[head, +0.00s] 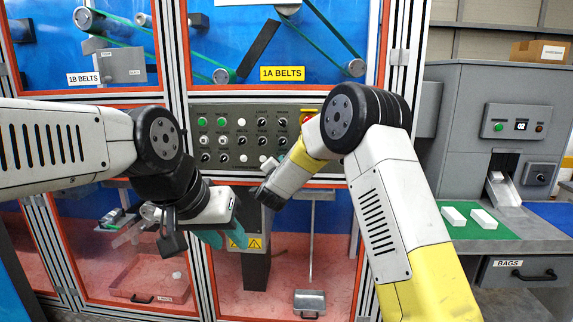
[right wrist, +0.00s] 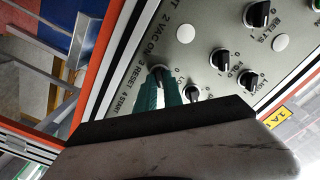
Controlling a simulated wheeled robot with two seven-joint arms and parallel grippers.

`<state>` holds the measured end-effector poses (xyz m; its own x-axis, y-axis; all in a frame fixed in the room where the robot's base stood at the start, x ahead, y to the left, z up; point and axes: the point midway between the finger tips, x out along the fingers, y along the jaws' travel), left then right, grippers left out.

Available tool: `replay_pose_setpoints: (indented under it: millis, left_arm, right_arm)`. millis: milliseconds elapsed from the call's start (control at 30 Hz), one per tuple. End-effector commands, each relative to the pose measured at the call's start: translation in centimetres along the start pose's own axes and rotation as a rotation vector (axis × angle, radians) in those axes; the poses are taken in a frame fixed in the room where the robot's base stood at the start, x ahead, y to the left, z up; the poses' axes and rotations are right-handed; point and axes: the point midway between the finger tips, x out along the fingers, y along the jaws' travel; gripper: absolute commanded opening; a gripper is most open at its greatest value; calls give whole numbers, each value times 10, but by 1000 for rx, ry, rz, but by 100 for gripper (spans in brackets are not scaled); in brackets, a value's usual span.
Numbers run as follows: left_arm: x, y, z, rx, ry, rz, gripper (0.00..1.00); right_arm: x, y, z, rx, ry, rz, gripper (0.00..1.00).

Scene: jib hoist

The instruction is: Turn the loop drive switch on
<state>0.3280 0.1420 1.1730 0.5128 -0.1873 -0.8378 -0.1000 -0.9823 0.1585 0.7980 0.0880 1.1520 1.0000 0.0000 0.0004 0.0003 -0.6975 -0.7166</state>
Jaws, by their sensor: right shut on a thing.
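The grey control panel (head: 232,135) with rows of black knobs and buttons stands in the middle of the head view. In the right wrist view, the green fingers of my right gripper (right wrist: 161,94) are shut on a dark rotary knob (right wrist: 158,73). Its label starts with "LO"; the rest is hidden, so its set position is unclear. In the head view my right arm covers the panel's lower right, and its fingers are hidden. My left gripper (head: 222,238), with teal fingers, hangs below the panel, apart from it; its finger gap is unclear.
Other knobs (right wrist: 220,59) sit close beside the held one, with labels such as LIGHT and BELTS. Blue- and red-backed glazed bays surround the panel. A grey machine (head: 465,110) and a green mat (head: 480,228) with white blocks stand at right.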

Motion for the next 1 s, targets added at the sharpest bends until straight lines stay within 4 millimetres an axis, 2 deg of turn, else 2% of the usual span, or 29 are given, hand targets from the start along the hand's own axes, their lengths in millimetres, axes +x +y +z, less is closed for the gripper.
replay_pose_setpoints:
  millis: [300,333,433,767,867,1000]
  left_arm:
    - [0,0,0,0,0,0,36]
    - [0,0,0,0,0,0,36]
    - [0,0,0,0,0,0,36]
    - [0,0,0,0,0,0,36]
    - [0,0,0,0,0,0,36]
    - [0,0,0,0,0,0,36]
  right_arm:
    - [0,1,1,3,-2,2,0]
    - [0,1,1,3,-2,2,15]
    - [0,1,1,3,-2,1,33]
    - [-2,0,0,2,-1,1,33]
    - [-11,0,1,2,-3,0,33]
    - [-35,0,1,1,-3,0,33]
